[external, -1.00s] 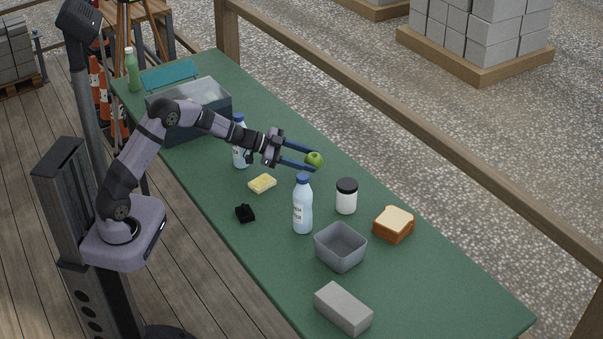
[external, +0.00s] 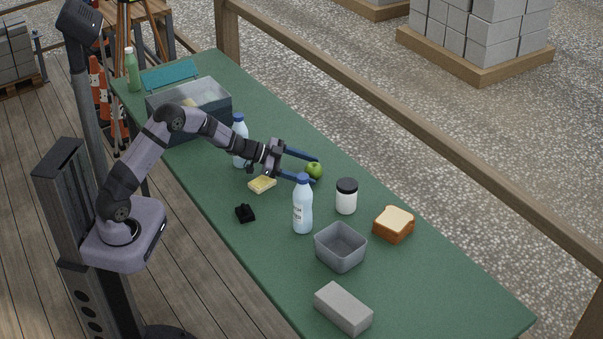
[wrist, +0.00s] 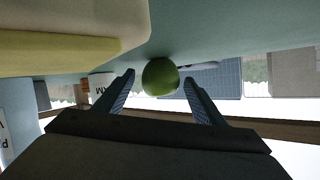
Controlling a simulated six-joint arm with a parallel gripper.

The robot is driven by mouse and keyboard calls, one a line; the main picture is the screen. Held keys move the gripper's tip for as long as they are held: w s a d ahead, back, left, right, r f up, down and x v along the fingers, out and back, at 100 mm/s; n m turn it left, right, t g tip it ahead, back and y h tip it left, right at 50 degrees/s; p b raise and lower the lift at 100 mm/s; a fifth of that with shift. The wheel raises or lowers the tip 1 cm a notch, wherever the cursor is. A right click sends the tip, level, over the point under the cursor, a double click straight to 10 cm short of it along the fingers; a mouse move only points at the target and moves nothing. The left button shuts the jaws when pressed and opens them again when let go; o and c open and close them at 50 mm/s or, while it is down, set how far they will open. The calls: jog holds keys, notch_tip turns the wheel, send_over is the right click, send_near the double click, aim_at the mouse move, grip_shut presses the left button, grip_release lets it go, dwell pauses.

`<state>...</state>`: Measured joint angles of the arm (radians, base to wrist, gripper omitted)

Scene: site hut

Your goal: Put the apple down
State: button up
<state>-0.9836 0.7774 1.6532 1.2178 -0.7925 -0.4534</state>
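The green apple (external: 314,170) rests on the green table (external: 440,290), just beyond the milk bottle in the external view. My gripper (external: 316,169) is open and low over the table, one finger on each side of the apple. In the wrist view the apple (wrist: 160,76) sits between the spread fingertips, with a visible gap to each finger. That view looks upside down, with the tabletop along its upper part.
A milk bottle (external: 303,208) stands close to the near finger. A sponge (external: 262,184), another bottle (external: 239,150) and a black-lidded jar (external: 347,197) are nearby. A grey bin (external: 341,252), bread (external: 394,225) and a grey block (external: 343,309) stand farther right.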

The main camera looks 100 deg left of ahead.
aim_at(308, 166)
jog(key=shift+r, duration=0.1)
jog(key=shift+r, duration=0.15)
jog(key=v, duration=0.5)
jog(key=shift+r, duration=0.45)
notch_tip(308, 166, up, 6)
jog(key=p, duration=0.1)
